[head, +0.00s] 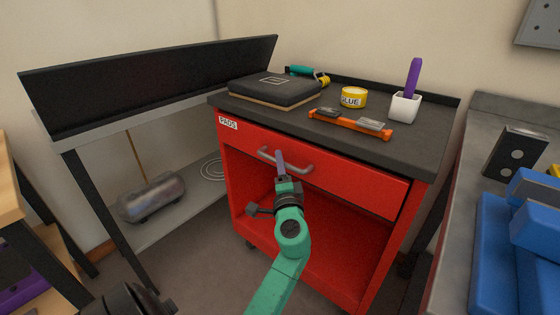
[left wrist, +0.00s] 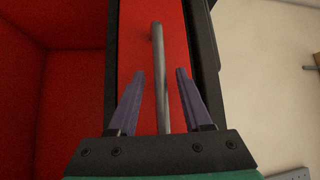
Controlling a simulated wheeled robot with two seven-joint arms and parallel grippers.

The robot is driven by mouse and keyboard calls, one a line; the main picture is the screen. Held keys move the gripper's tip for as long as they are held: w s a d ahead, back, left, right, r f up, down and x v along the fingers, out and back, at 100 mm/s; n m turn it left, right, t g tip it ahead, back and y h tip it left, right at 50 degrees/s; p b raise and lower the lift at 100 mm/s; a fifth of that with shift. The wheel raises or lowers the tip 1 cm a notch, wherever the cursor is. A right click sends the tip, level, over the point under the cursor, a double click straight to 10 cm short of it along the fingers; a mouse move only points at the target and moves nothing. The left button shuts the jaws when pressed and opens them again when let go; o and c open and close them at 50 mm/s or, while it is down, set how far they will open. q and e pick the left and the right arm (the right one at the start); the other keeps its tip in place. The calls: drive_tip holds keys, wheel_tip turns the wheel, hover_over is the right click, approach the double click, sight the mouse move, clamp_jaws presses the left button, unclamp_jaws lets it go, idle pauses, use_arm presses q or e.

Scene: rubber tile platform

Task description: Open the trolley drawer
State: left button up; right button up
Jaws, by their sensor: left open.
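The red trolley (head: 240,215) stands in the middle of the head view. Its red drawer (head: 350,186) looks closed, flush under the dark top, with a white "PADS" label at the upper left. A grey bar handle (head: 297,168) runs across the drawer front; it also shows in the left wrist view (left wrist: 158,60). My right gripper is not seen.
On the trolley top (head: 415,150) lie a dark case (head: 275,90), a yellow glue tin (head: 352,97), a white cup (head: 405,106) with a purple tool, and an orange holder (head: 350,124). A grey bench with blue objects (head: 510,240) stands right. A metal cylinder (head: 150,198) lies on a low shelf left.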

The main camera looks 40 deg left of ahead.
use_arm(q)
drive_tip(key=shift+w+a+r, duration=0.1)
drive_tip(key=shift+w+a, duration=0.35)
clamp_jaws()
idle(1.1)
